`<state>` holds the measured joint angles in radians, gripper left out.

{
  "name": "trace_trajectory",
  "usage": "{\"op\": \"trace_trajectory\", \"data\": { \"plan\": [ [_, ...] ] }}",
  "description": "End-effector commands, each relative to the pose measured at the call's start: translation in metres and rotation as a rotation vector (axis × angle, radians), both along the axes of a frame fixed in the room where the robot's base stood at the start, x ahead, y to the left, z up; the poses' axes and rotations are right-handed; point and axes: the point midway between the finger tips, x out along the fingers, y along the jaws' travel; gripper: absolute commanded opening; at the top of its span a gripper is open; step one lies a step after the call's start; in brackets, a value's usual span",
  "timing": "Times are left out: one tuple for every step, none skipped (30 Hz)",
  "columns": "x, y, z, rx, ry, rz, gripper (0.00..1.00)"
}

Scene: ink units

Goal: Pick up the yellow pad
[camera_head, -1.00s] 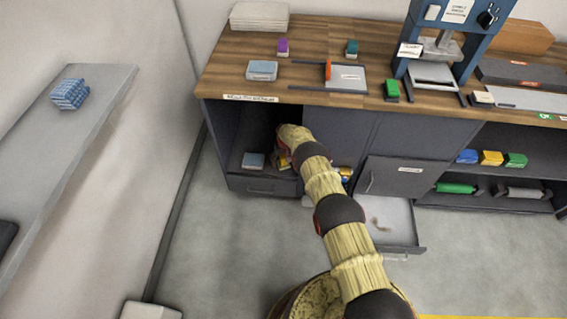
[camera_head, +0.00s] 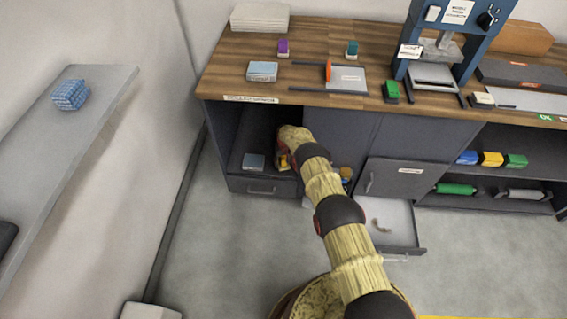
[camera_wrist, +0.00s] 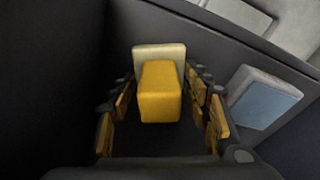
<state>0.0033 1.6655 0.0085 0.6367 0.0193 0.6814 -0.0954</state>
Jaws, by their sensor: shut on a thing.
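The yellow pad (camera_wrist: 160,92) is a yellow block with a cream backing, in the middle of the wrist view. My gripper (camera_wrist: 162,80) has one finger on each side of it and is shut on it. In the head view, my gripper (camera_head: 287,160) reaches into the dark open compartment under the wooden counter. Only a small yellow patch shows there beside the wrist, and my arm hides most of the gripper and pad.
A blue-grey pad (camera_wrist: 265,97) lies to the right of the gripper, near the compartment's wall; the head view shows it too (camera_head: 253,161). The compartment's walls are close around my gripper. An open drawer (camera_head: 398,228) juts out to the right of my arm.

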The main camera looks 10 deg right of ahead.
Motion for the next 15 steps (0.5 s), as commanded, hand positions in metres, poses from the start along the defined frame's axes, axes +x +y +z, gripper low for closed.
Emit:
{"op": "trace_trajectory", "data": {
  "plan": [
    [0.0, 0.0, 0.001, 0.0, -0.001, 0.0, 0.17],
    [0.0, 0.0, 0.002, 0.0, -0.001, 0.0, 0.17],
    [0.0, 0.0, 0.003, 0.0, -0.001, 0.0, 0.17],
    [0.0, 0.0, 0.005, 0.0, -0.001, 0.0, 0.17],
    [0.001, 0.0, 0.007, 0.0, -0.001, 0.0, 0.17],
    [0.001, 0.0, 0.01, 0.0, -0.001, 0.0, 0.17],
    [0.001, 0.0, 0.013, 0.0, -0.001, 0.0, 0.17],
    [0.001, 0.0, 0.016, 0.0, -0.001, 0.0, 0.17],
    [0.001, 0.0, 0.021, 0.0, -0.001, 0.0, 0.17],
    [0.001, 0.0, 0.026, 0.0, -0.001, 0.0, 0.17],
    [0.001, 0.0, 0.032, 0.0, -0.002, 0.0, 0.17],
    [0.0, 0.0, 0.038, 0.0, 0.0, 0.0, 0.17],
    [-0.003, 0.0, 0.04, 0.0, 0.001, 0.0, 0.17],
    [-0.006, 0.0, 0.043, 0.0, 0.001, 0.0, 0.17],
    [-0.009, 0.001, 0.048, 0.0, 0.001, 0.0, 0.17]
  ]
}}
